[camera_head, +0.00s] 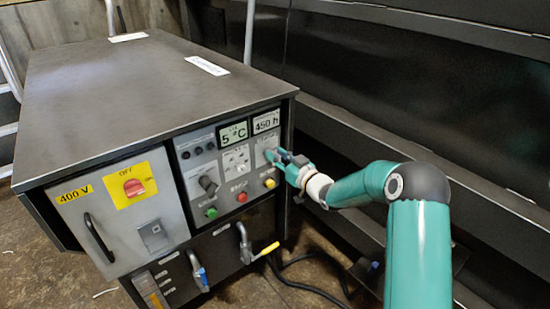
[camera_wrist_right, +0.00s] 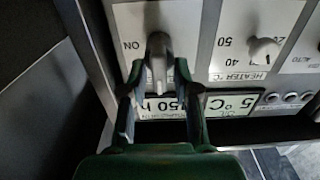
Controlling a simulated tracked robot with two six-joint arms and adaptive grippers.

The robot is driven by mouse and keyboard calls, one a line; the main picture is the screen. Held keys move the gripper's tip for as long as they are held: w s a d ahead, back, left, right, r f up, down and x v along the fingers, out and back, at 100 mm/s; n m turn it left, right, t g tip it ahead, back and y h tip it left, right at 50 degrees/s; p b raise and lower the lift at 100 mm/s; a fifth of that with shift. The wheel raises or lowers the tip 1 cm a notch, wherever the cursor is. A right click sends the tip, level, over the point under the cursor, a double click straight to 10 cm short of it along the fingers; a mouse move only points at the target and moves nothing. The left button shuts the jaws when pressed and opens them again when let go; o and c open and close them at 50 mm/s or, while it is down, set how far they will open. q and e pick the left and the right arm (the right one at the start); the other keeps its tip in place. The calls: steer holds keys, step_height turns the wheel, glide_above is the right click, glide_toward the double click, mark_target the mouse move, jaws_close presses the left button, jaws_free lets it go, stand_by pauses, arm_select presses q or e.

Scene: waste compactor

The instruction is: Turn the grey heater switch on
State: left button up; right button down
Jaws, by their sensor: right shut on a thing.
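The grey heater switch (camera_wrist_right: 158,50) is a knob on the light panel. In the right wrist view its long handle runs up and down the picture, and the word ON is printed to its left, upside down. My right gripper (camera_wrist_right: 157,80) has one finger on each side of the handle and is shut on it. In the head view my right gripper (camera_head: 275,157) is at the panel's upper right, below the 450 h display (camera_head: 266,122), and mostly hides the switch. My left gripper is not in view.
The compactor's control cabinet (camera_head: 120,88) has a 5 °C display (camera_head: 234,134), a red main switch (camera_head: 134,188) and a white heater dial (camera_wrist_right: 263,50). Green, red and yellow buttons sit below. A dark wall (camera_head: 400,95) runs close on the right.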

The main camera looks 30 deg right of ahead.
steer(key=m, duration=0.4)
steer(key=shift+d+f+p, duration=0.1)
steer(key=shift+d+p, duration=0.1)
steer(key=shift+p, duration=0.1)
steer(key=m+p, duration=0.1)
steer(key=m, duration=0.3)
steer(key=f+m+p, duration=0.1)
steer(key=m, duration=0.4)
steer(key=d+m+p, duration=0.1)
steer(key=m, duration=0.3)
steer(key=shift+d+f+m+p, duration=0.1)
steer(key=shift+f+m+p, duration=0.15)
steer(key=shift+m+p, duration=0.15)
steer(key=shift+f, duration=0.1)
steer(key=c, duration=1.2)
jaws_free()
steer(key=shift+s, duration=0.1)
